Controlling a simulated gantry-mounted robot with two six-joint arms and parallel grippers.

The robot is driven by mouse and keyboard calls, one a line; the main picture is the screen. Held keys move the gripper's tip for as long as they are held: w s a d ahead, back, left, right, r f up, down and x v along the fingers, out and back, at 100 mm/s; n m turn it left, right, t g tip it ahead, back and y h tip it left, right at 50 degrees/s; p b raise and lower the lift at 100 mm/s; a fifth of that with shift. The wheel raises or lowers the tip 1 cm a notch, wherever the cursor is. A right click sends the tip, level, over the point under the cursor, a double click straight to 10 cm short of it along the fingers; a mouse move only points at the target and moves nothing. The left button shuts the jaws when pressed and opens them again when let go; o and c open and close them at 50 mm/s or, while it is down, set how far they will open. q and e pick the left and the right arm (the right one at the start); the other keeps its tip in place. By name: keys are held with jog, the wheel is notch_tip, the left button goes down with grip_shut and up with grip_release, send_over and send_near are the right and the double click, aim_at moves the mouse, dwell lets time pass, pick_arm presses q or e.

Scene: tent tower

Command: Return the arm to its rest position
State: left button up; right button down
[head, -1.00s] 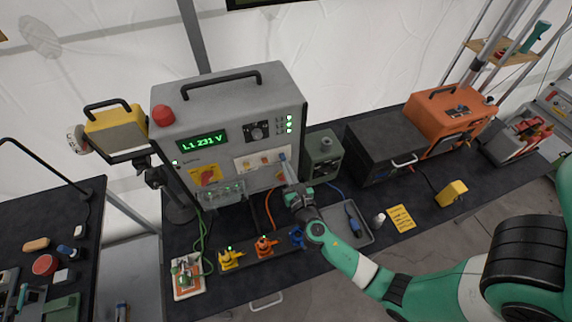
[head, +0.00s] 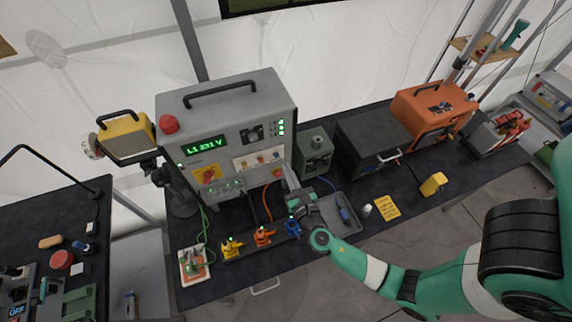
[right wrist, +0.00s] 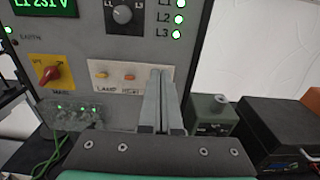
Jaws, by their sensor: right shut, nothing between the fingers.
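My right arm (head: 375,272) is green and comes in from the right in the head view. Its gripper (head: 289,178) is shut and empty, just in front of the lower right part of the grey power box (head: 240,95). In the right wrist view the two closed fingers (right wrist: 163,78) stand before the box's switch panel and hide the right part of it. Whether they touch the panel cannot be told. The box display (head: 205,145) reads L1 231 V, with green lamps lit. My left gripper is not in view.
Yellow, orange and blue connectors (head: 263,236) stand along the bench front. A grey tray (head: 350,226) holds a blue-handled tool. A small green-grey box (head: 313,150), a dark case (head: 365,142) and an orange unit (head: 430,108) stand to the right. A yellow note (head: 385,207) lies on the bench.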

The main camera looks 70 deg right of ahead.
dwell(0.6)
jog(key=w+a+r+m+t+h, duration=0.15)
jog(key=w+r+m, duration=0.25)
jog(key=r, duration=0.7)
jog(key=w+a+r+m+t, duration=0.25)
jog(key=w+r, duration=0.25)
jog(key=r, duration=0.6)
jog(key=w+a+r+m+t+h, duration=0.15)
jog(key=w+r+m, duration=0.3)
jog(key=r, duration=0.75)
jog(key=s+a+r+m+t+y, duration=0.3)
jog(key=a+r+m, duration=0.15)
jog(key=r, duration=0.55)
jog(key=s+a+r+m+t+y, duration=0.25)
jog(key=r+m, duration=0.35)
jog(key=r, duration=0.4)
jog(key=s+a+r+m+t+y, duration=0.2)
jog(key=a+y, duration=0.2)
jog(key=y, duration=0.2)
jog(key=s+a+r+m+t+y, duration=0.2)
jog(key=a+y, duration=0.2)
jog(key=y, duration=0.2)
jog(key=shift+a, duration=0.4)
